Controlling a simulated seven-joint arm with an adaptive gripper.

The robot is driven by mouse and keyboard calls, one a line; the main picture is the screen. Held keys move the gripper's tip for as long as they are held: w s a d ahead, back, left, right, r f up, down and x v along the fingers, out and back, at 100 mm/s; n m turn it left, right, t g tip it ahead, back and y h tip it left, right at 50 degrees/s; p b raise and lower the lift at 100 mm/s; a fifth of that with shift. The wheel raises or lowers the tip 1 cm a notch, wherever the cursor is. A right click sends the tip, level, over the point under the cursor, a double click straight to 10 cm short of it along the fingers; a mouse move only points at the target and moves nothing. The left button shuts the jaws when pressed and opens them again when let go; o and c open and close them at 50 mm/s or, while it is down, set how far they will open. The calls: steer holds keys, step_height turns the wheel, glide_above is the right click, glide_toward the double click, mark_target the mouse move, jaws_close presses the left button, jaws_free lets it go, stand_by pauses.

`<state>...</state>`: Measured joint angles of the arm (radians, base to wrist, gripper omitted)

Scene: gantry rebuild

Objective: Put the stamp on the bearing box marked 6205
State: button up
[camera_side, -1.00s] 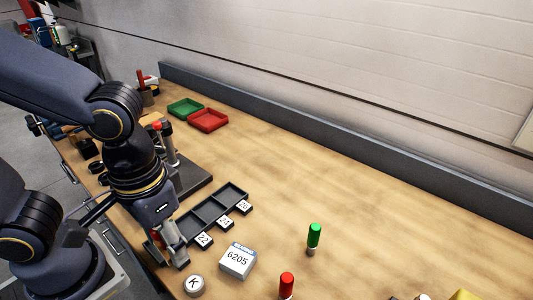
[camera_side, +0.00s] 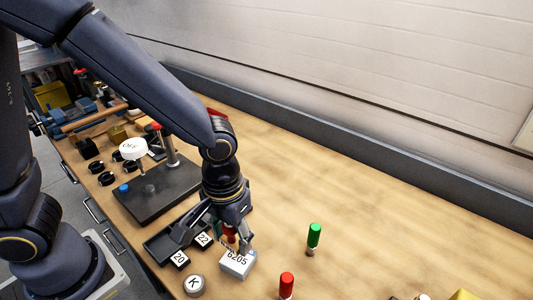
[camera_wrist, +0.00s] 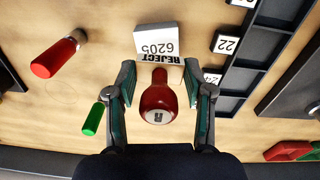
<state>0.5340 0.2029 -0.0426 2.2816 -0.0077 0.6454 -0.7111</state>
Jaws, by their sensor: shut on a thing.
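The white bearing box marked 6205 (camera_side: 237,265) lies on the bench in front of my gripper (camera_side: 234,240). In the wrist view the box (camera_wrist: 155,41) is just beyond my fingertips. My gripper is shut on a stamp (camera_wrist: 158,98) with a round red handle and a pale wooden block, close to the box's near edge. The stamp's red handle (camera_side: 229,232) shows between my fingers in the side view. The word REJECT shows upside down between the box and the stamp; I cannot tell which carries it. The stamp's underside is hidden, and contact with the box cannot be told.
A dark divided tray (camera_side: 165,242) with number tags stands left of the box. A round K piece (camera_side: 194,285) lies in front. A red-topped cylinder (camera_side: 287,285) and a green-topped one (camera_side: 314,236) stand to the right. The bench behind them is clear.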

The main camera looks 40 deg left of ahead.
mark_target(236, 238)
steer(key=shift+w+d+f, duration=0.1)
steer(key=shift+w+f, duration=0.15)
steer(key=shift+f, duration=0.05)
steer(key=shift+w+f, duration=0.1)
steer(key=shift+f, duration=1.55)
steer(key=shift+f, duration=0.1)
steer(key=shift+f, duration=0.1)
steer(key=o, duration=1.2)
steer(key=shift+c, duration=0.2)
steer(key=shift+d, duration=0.1)
